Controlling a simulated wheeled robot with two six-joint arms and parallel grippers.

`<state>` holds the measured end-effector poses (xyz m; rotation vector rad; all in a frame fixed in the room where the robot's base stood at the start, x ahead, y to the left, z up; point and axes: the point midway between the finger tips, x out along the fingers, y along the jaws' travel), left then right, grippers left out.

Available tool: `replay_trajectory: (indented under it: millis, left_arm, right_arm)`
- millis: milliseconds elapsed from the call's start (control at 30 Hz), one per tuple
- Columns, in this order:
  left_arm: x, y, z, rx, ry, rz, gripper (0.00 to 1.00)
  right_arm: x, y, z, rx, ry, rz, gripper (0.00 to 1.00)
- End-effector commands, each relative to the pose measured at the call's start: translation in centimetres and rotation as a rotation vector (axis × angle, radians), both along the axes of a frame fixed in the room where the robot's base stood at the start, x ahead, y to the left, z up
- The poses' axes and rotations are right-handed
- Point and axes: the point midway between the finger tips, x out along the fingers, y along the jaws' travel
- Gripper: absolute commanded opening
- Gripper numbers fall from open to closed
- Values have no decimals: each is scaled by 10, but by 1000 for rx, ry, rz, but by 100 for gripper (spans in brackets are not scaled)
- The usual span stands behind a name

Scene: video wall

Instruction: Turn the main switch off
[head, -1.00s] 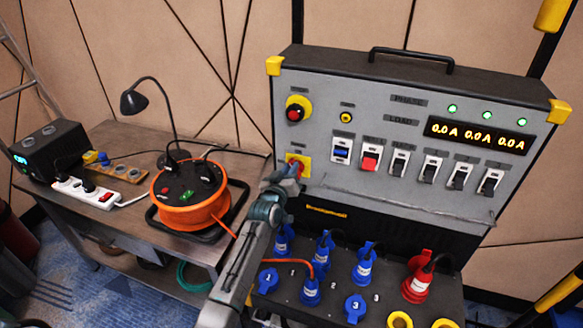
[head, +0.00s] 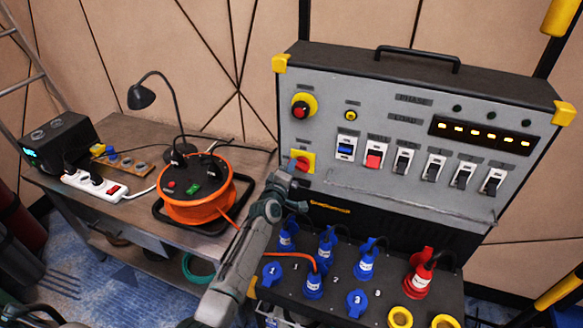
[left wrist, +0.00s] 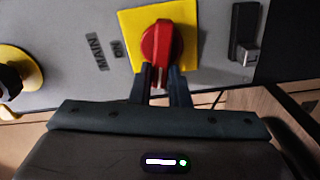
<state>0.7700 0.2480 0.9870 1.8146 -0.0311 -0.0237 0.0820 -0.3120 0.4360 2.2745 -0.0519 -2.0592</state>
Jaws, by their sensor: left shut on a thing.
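The main switch is a red rotary knob on a yellow square plate at the lower left of the grey panel (head: 330,115). In the head view the red knob (head: 299,163) shows just above my left gripper (head: 287,176). In the left wrist view the knob (left wrist: 163,42) points nearly straight along the picture's vertical, tilted slightly, next to labels reading MAIN and ON. My left gripper's fingers (left wrist: 160,84) are shut on the lower end of the knob. My right gripper is not in view.
A red push button on yellow (head: 303,106) sits above the main switch. A row of breakers (head: 405,158) is to its right. Blue plugs (head: 327,250) and a red plug (head: 420,272) stand below. An orange cable reel (head: 197,208) is on the table at left.

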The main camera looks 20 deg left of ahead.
Motion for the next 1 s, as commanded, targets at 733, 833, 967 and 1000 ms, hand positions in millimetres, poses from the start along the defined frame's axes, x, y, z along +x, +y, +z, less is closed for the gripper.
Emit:
replay_trajectory:
  millis: [733, 833, 967, 1000]
  left_arm:
    - [0, 1, -7, -261, 11, -1, 0]
    - [0, 1, -7, -262, 11, -1, 0]
    - [0, 0, -7, -262, 11, -1, 0]
    - [0, 0, -7, -262, 11, -1, 0]
  right_arm:
    - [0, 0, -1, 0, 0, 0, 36]
    - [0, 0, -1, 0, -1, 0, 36]
    - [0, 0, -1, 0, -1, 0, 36]
    - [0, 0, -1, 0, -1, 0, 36]
